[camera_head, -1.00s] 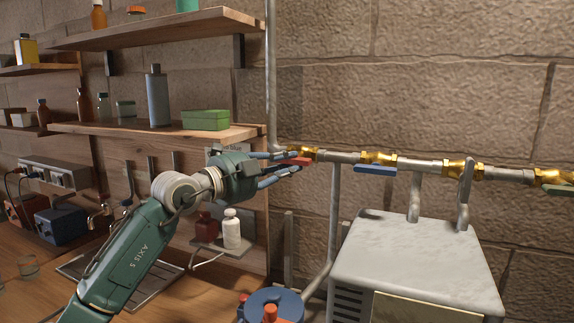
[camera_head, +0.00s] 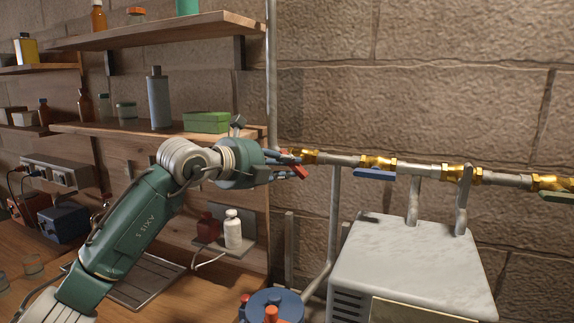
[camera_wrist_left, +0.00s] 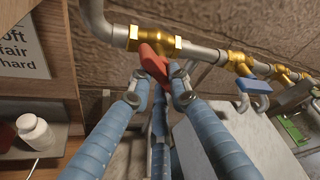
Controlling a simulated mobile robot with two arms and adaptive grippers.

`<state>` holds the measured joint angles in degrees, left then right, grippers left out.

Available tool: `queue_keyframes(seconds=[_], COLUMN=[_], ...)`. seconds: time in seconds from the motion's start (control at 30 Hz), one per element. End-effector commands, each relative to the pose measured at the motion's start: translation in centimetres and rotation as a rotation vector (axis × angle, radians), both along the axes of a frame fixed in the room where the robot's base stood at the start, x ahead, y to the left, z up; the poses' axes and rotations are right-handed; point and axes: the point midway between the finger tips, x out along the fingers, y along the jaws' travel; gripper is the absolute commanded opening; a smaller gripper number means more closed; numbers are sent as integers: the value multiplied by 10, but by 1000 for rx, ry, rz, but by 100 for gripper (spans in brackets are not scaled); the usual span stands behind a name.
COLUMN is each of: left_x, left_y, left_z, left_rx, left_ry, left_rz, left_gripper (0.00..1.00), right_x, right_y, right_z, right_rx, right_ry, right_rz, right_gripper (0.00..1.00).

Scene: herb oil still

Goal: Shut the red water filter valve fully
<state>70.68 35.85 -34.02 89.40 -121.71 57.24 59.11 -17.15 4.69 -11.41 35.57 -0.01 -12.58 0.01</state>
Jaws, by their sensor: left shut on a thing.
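The red valve handle (camera_head: 289,158) sits on a brass valve body (camera_head: 306,157) at the left end of the wall pipe. My left gripper (camera_head: 298,166) reaches it from the left, with its blue fingers shut on the handle. In the left wrist view the red handle (camera_wrist_left: 153,63) sticks out from the brass body (camera_wrist_left: 152,38) toward the camera, at an angle across the pipe, with its end between the fingertips (camera_wrist_left: 160,86). The fingers hide part of the handle. My right gripper is not in view.
A blue-handled valve (camera_head: 376,173) is just right on the same pipe, with more brass fittings beyond. A pale metal box (camera_head: 415,262) stands below the pipe. Wooden shelves (camera_head: 160,132) with bottles are at left. A white bottle (camera_head: 232,230) stands below my gripper.

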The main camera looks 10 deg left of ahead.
Motion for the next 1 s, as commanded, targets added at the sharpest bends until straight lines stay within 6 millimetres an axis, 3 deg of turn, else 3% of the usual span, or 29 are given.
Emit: queue_keyframes(seconds=[0.6, 1.0], left_x=[0, 0], left_y=[-2, -3], left_z=[6, 8], left_rx=[566, 814], left_ry=[-118, -167], left_rz=[2, 3], left_gripper=[0, 0], right_x=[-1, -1], right_y=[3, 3], right_z=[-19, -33], right_rx=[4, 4], right_ry=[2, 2], right_rz=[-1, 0], right_gripper=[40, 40])
